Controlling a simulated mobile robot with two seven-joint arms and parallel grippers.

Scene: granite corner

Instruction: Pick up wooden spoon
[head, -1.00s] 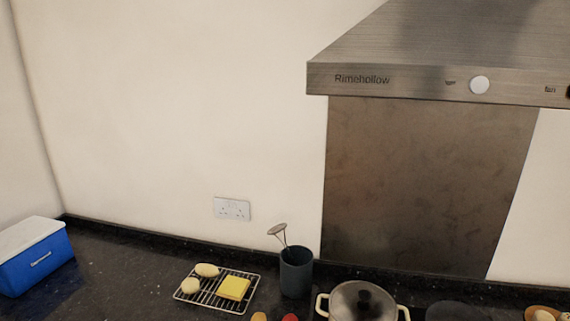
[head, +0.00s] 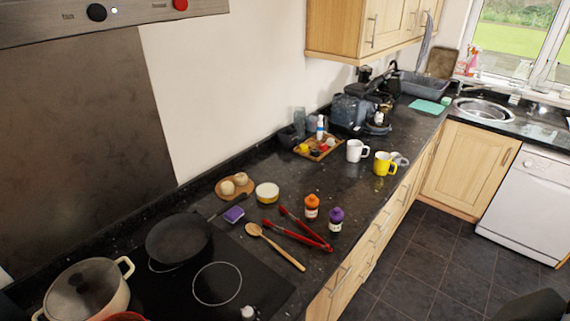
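The wooden spoon (head: 276,247) lies on the dark granite counter in the head view, just right of the hob. Its bowl end points to the upper left and its handle runs down toward the counter's front edge. Red-handled tongs (head: 298,234) lie just beyond it, close to the handle. Neither of my grippers is clearly visible in the head view.
A black frying pan (head: 178,241) and a cream pot (head: 88,290) stand on the hob. Mugs stand farther right.

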